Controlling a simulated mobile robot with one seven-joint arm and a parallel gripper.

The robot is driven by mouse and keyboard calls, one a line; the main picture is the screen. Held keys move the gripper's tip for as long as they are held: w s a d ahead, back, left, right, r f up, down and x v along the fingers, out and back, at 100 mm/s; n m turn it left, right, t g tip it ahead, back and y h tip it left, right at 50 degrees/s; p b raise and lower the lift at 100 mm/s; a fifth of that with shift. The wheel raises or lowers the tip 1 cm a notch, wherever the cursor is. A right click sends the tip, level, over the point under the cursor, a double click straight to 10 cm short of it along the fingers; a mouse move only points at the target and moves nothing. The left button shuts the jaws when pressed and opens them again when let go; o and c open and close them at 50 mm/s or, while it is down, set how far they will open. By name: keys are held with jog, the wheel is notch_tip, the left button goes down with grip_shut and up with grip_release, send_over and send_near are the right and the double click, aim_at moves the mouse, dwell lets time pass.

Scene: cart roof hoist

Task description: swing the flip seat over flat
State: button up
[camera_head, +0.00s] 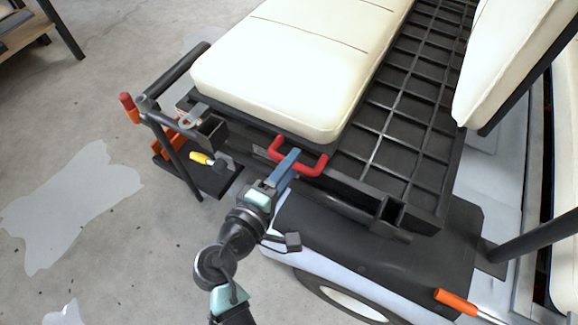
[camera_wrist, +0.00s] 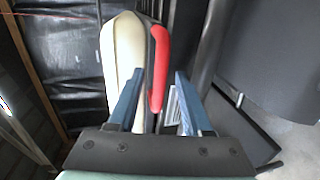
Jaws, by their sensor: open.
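The flip seat is a cream cushion (camera_head: 300,55) lying on a black ribbed deck (camera_head: 410,110) at the back of the cart in the head view. A red handle (camera_head: 312,170) sticks out at the cushion's near edge. My gripper (camera_head: 288,165) is at the handle, its blue fingers reaching up to it. In the wrist view the red handle (camera_wrist: 158,68) runs between the two open blue fingers (camera_wrist: 157,105), with the cream cushion (camera_wrist: 122,55) behind it, nearer the left finger. I cannot tell whether a finger touches the handle.
A black side rack (camera_head: 185,165) with a yellow-handled tool (camera_head: 200,158) stands left of my gripper. A cream backrest (camera_head: 510,60) rises at the right. An orange-handled tool (camera_head: 455,300) lies at lower right. Concrete floor (camera_head: 90,130) at left is mostly clear.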

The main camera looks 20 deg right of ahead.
jog(key=shift+c, duration=0.2)
grip_shut()
dwell(1.2)
